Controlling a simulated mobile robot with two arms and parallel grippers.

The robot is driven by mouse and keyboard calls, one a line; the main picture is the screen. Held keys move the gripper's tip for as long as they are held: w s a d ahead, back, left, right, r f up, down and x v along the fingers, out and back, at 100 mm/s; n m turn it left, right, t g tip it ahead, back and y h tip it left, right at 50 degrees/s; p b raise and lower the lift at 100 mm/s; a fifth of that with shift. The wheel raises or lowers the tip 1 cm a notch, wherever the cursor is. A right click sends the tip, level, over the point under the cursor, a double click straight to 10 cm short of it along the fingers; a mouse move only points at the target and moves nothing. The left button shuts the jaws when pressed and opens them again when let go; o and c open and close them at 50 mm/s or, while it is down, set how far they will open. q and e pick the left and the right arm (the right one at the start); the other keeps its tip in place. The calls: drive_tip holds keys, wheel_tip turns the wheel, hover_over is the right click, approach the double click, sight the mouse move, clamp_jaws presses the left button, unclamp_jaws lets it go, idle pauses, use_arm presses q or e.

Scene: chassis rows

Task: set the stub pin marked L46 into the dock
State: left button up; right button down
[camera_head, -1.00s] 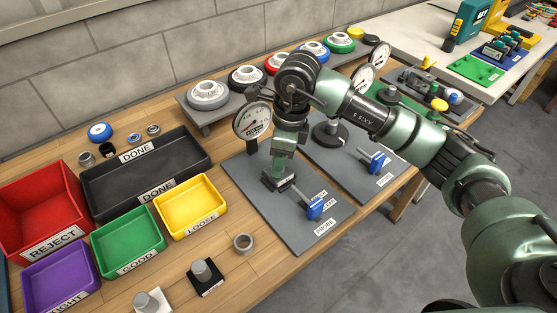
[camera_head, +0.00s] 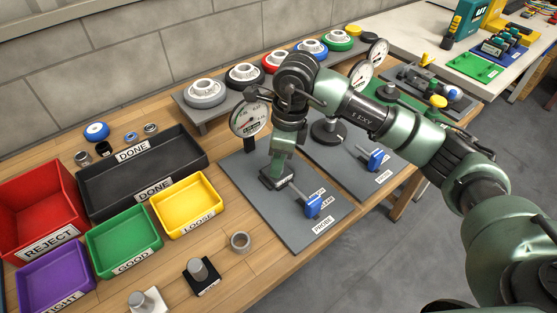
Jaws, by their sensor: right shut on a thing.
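My right gripper (camera_head: 276,178) points down at the near grey plate (camera_head: 250,203), just in front of a dial gauge (camera_head: 249,118). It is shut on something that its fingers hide. A dark block shows at its fingertips, low over or on the plate; I cannot tell if they touch. A blue clamp-like piece (camera_head: 313,206) with a rod lies just right of the fingertips. A grey pin (camera_head: 198,269) stands on a black base and another (camera_head: 140,300) on a white base at the front. I cannot read L46 anywhere, nor tell which part is the dock. My left gripper is out of view.
A black DONE tray (camera_head: 98,203), a red REJECT bin (camera_head: 42,215), a green GOOD bin (camera_head: 124,236) and a yellow LOOSE bin (camera_head: 184,205) fill the left. A second grey plate (camera_head: 350,178) lies to the right.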

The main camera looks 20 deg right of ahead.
use_arm(q)
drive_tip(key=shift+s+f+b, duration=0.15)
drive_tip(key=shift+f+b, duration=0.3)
drive_tip(key=shift+b, duration=0.05)
use_arm(e)
drive_tip(key=shift+f, duration=0.6)
drive_tip(key=c, duration=1.1)
unclamp_jaws()
drive_tip(key=shift+d, duration=0.1)
drive_tip(key=shift+r+p, duration=0.4)
drive_tip(key=shift+r, duration=0.3)
drive_tip(key=r+p, duration=0.1)
drive_tip(key=r, duration=0.1)
drive_tip(key=r+p, duration=0.1)
drive_tip(key=r, duration=0.1)
drive_tip(key=d+r+p, duration=0.1)
drive_tip(key=r, duration=0.1)
drive_tip(key=shift+s+r+p, duration=0.2)
drive_tip(key=shift+r+p, duration=0.05)
drive_tip(key=shift+p, duration=0.05)
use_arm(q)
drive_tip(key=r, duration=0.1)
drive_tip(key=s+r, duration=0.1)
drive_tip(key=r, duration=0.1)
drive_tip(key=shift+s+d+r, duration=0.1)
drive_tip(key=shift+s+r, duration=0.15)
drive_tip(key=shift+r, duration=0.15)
use_arm(e)
drive_tip(key=shift+s+r, duration=0.1)
drive_tip(key=shift+r, duration=0.3)
